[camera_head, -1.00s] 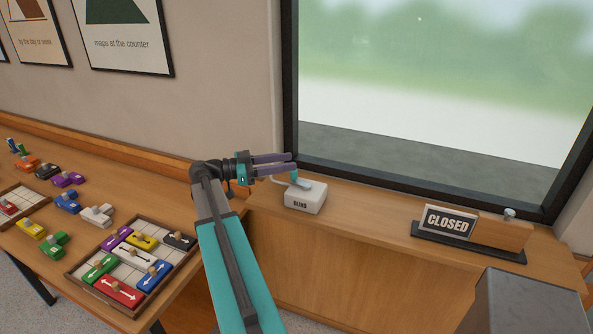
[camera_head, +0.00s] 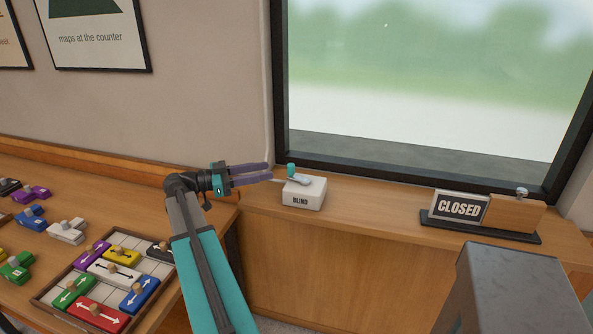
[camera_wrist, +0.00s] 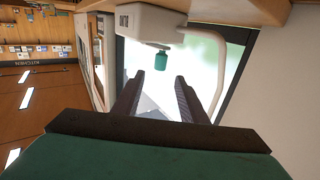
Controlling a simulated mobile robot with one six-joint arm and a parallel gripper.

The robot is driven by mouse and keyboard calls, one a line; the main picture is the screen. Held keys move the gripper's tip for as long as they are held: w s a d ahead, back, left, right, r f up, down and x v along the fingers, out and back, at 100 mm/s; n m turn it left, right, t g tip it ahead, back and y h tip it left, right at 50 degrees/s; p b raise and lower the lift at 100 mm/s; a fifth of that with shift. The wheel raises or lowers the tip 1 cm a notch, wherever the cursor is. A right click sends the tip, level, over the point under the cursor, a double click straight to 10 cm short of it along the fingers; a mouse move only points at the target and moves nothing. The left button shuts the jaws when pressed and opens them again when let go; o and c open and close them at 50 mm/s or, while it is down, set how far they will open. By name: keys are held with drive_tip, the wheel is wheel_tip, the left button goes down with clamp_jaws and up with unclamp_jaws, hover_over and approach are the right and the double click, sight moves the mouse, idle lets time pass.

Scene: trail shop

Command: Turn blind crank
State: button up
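The blind crank is a white box (camera_head: 303,195) labelled BLIND on the wooden sill. A grey crank arm (camera_head: 300,181) lies on its top, with an upright teal knob (camera_head: 291,169) at the arm's left end. My gripper (camera_head: 270,171) is open and empty, just left of the knob, with its fingers pointing right. In the wrist view the box (camera_wrist: 145,20) appears upside down. The teal knob (camera_wrist: 161,60) there lies beyond the fingertips (camera_wrist: 158,82), lined up with the gap between them and apart from both.
A pale tube (camera_head: 268,120) runs up the window frame behind my gripper. A CLOSED sign (camera_head: 459,207) stands on the sill to the right. A puzzle tray (camera_head: 45,292) with coloured blocks lies on the left table. A grey post (camera_head: 510,285) fills the lower right.

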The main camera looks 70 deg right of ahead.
idle(0.4)
drive_tip(key=p+x, duration=0.3)
drive_tip(key=x, duration=0.9)
drive_tip(key=shift+r+p, duration=0.1)
drive_tip(key=shift+p, duration=0.25)
drive_tip(key=shift+x, duration=0.9)
drive_tip(key=shift+c, duration=0.5)
clamp_jaws()
